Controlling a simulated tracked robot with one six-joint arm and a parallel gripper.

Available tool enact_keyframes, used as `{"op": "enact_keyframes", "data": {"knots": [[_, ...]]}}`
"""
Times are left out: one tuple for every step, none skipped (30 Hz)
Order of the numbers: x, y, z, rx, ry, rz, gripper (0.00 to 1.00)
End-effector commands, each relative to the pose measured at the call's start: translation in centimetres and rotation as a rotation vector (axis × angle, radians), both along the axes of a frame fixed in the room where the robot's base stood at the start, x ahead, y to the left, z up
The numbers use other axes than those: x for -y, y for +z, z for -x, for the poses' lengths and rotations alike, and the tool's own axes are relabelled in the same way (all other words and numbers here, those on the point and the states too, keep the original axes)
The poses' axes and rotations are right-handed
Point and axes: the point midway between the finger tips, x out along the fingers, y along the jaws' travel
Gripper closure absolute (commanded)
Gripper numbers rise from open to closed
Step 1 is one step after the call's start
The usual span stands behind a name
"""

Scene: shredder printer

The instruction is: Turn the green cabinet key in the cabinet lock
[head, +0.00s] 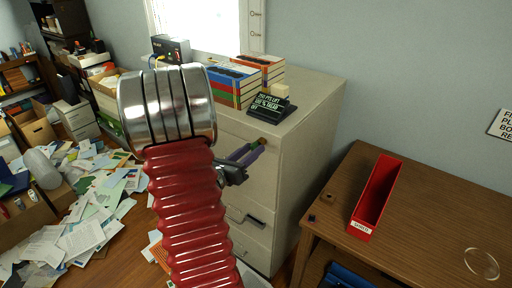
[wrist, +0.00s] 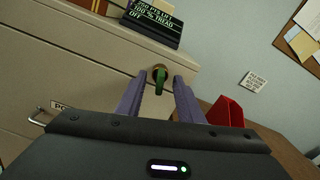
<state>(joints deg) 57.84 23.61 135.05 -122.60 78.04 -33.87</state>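The green cabinet key (wrist: 160,80) sits in the round brass cabinet lock (wrist: 160,69) near the top right of the beige cabinet's front (wrist: 70,65). In the head view the cabinet (head: 292,165) stands in the middle, and the lock (head: 262,141) shows just beyond my fingers. My gripper (head: 249,151) points at the lock with its two purple fingers. In the wrist view they lie to the left and right of the key, apart, with a gap on each side. My gripper is open, and the key hangs downward. My red and silver arm hides part of the cabinet front.
A wooden desk (head: 430,225) with a red holder (head: 376,197) stands to the right. Papers (head: 95,205) cover the floor at left. A drawer handle (wrist: 38,117) juts out below the lock.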

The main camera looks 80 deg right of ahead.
Motion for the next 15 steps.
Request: {"op": "enact_keyframes", "data": {"knots": [[0.01, 0.03, -0.02, 0.000, 0.000, 0.001, 0.62], [0.01, 0.03, -0.02, 0.000, 0.000, 0.001, 0.60], [0.01, 0.04, -0.02, 0.000, 0.000, 0.001, 0.58], [0.01, 0.04, -0.02, 0.000, 0.000, 0.001, 0.58], [0.01, 0.04, -0.02, 0.000, 0.000, 0.001, 0.58], [0.01, 0.05, -0.02, 0.000, 0.000, 0.001, 0.58], [0.01, 0.05, -0.02, 0.000, 0.000, 0.001, 0.58], [0.01, 0.05, -0.02, 0.000, 0.000, 0.001, 0.58], [0.00, 0.05, -0.03, 0.000, 0.000, 0.001, 0.58], [-0.02, 0.05, -0.04, 0.000, 0.000, 0.001, 0.58], [-0.04, 0.05, -0.06, 0.000, 0.000, 0.001, 0.58], [-0.11, 0.05, -0.10, 0.000, 0.001, 0.001, 0.58], [-0.19, 0.06, -0.14, 0.000, 0.001, 0.001, 0.58], [-0.27, 0.05, -0.20, 0.000, 0.001, 0.001, 0.58], [-0.42, 0.05, -0.28, 0.000, 0.001, 0.001, 0.58]]}}
